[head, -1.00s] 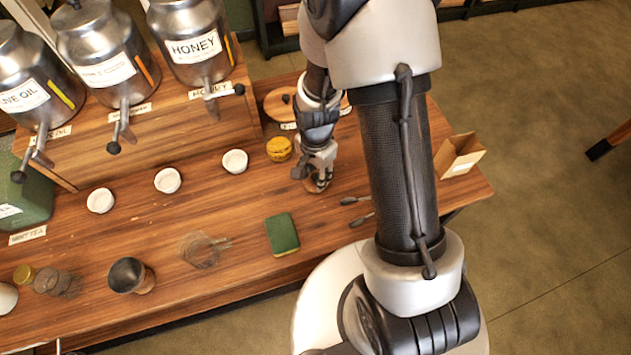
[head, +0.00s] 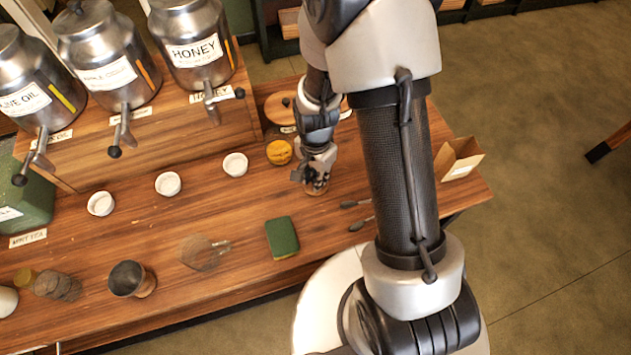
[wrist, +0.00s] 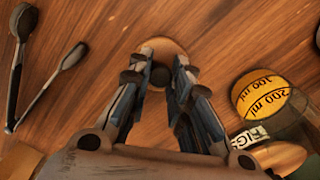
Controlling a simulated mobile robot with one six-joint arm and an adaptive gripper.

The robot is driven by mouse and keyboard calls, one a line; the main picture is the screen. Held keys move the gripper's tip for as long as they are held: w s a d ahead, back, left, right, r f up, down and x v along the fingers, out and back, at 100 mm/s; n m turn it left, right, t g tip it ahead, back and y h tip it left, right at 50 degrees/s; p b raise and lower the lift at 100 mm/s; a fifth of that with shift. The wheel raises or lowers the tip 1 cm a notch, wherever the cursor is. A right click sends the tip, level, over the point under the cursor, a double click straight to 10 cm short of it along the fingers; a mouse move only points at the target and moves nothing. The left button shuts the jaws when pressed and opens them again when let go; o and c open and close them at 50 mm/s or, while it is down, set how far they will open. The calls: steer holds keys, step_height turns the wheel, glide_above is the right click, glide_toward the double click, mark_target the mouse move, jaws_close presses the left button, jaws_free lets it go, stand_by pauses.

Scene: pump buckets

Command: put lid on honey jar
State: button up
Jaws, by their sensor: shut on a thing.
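A round wooden lid with a dark knob (wrist: 162,48) sits at my fingertips in the wrist view. My gripper (wrist: 160,72) is shut on the lid, with the knob between the fingers. In the head view my gripper (head: 317,184) is low over the right part of the table, and only a sliver of the lid shows under it. I cannot tell whether the lid touches the table. A small yellow jar (head: 279,152) stands left of and behind my gripper. In the wrist view this jar (wrist: 262,95) shows 100 ml and 200 ml marks, right of my fingers.
A metal dispenser labelled HONEY (head: 195,52) stands on a wooden riser with others. White cups (head: 235,164), a green sponge (head: 282,238) and a metal cup (head: 131,279) lie around. Dark-ended utensils (wrist: 60,75) lie near my gripper. A paper bag (head: 458,157) stands at the right edge.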

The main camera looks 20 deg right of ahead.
steer(key=shift+r+p, duration=1.6)
steer(key=shift+r, duration=0.6)
